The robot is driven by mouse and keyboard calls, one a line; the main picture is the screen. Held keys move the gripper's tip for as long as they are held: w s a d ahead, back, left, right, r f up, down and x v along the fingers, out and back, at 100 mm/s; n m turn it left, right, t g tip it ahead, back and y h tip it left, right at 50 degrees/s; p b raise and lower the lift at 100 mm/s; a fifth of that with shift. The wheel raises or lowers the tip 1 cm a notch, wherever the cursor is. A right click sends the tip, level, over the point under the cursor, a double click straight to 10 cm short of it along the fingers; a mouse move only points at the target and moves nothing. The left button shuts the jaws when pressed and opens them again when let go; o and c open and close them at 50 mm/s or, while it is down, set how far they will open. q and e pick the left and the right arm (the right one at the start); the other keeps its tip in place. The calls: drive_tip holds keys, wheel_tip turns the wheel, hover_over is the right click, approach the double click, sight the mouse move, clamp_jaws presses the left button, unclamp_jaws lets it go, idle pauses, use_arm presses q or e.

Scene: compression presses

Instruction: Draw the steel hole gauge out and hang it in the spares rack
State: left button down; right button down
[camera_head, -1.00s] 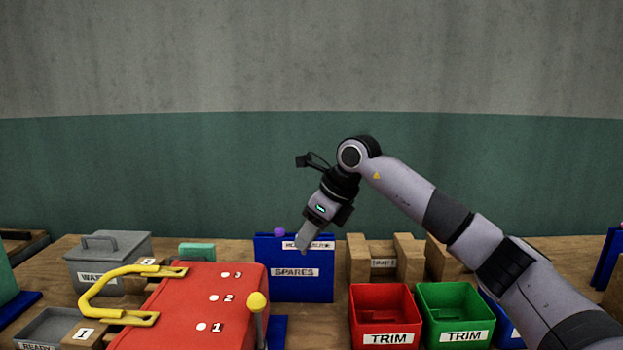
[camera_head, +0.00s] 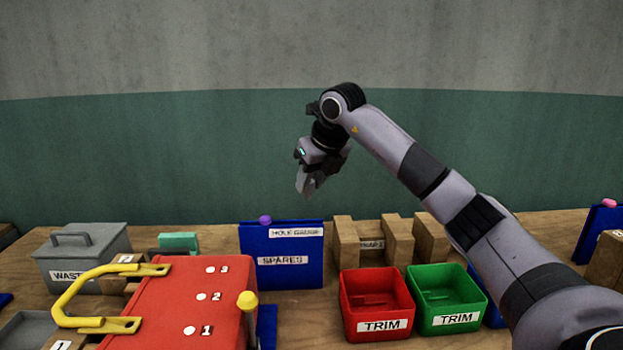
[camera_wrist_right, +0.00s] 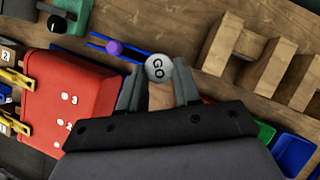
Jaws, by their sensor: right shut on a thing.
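My right gripper (camera_head: 307,190) is raised above the blue spares rack (camera_head: 283,278), with bare wall behind it. In the right wrist view its fingers (camera_wrist_right: 158,90) are shut on the steel hole gauge (camera_wrist_right: 158,67), whose round grey end marked GO faces the camera. In the head view I cannot tell the gauge apart from the fingertips. The rack carries the labels SPARES and HOLE GAUGE, and a purple knob (camera_head: 265,219) shows at its top edge. The knob also shows in the right wrist view (camera_wrist_right: 114,48), left of the gauge. My left gripper is not in view.
The red press (camera_head: 185,305) with its yellow handle (camera_head: 68,303) stands left of the rack. A grey lidded waste bin (camera_head: 82,262) is behind it. Wooden blocks (camera_head: 398,240), a red trim bin (camera_head: 377,303) and a green trim bin (camera_head: 447,300) stand to the right.

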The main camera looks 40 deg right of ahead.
drive_tip(key=shift+f+b, duration=1.2)
drive_tip(key=shift+f, duration=1.05)
drive_tip(key=shift+f+b, duration=0.6)
drive_tip(key=shift+f, duration=0.75)
drive_tip(key=c, duration=0.7)
unclamp_jaws()
drive_tip(key=v, duration=0.7)
drive_tip(key=shift+r, duration=0.1)
